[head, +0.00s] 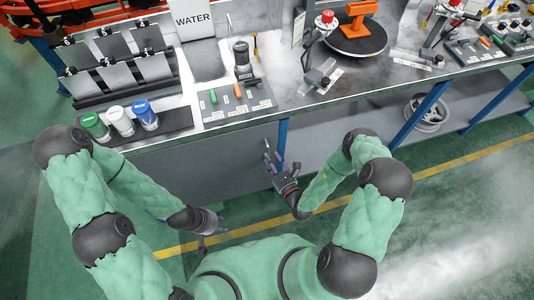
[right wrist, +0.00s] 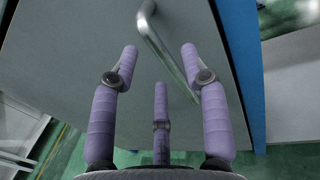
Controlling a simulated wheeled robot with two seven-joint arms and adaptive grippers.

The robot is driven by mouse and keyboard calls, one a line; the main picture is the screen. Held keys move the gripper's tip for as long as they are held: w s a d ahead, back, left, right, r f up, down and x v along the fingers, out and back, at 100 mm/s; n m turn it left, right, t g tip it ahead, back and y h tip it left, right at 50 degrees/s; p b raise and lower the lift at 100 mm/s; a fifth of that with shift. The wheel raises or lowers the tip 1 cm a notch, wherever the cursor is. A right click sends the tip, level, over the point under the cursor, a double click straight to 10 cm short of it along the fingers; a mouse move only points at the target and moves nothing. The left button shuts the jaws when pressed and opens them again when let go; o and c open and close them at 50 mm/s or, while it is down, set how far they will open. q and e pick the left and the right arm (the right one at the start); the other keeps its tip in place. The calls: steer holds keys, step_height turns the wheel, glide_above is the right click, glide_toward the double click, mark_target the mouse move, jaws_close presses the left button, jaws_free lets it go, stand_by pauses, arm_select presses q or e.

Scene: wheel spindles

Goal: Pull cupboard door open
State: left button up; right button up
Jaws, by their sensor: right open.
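The grey cupboard door (head: 220,158) is under the workbench and looks closed. It also fills much of the right wrist view (right wrist: 75,60). Its metal bar handle (head: 266,146) is near the door's right edge, and the handle runs slanting in the right wrist view (right wrist: 168,50). My right gripper (head: 275,163) is open with purple fingers, just in front of the door at the handle. In the right wrist view the handle lies between the spread fingers (right wrist: 160,75); I cannot tell whether any finger touches it. My left gripper (head: 212,222) hangs low at the left, away from the door; its fingers are too small to judge.
A blue post (head: 283,136) stands right beside the door's edge. The bench top (head: 210,115) above holds cans, tools and a water box (head: 193,18). An open shelf (head: 480,98) with a wheel (head: 427,112) is at the right. Green floor in front is free.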

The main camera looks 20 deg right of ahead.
steer(key=shift+b+x, duration=0.4)
steer(key=shift+x, duration=1.55)
jaws_close()
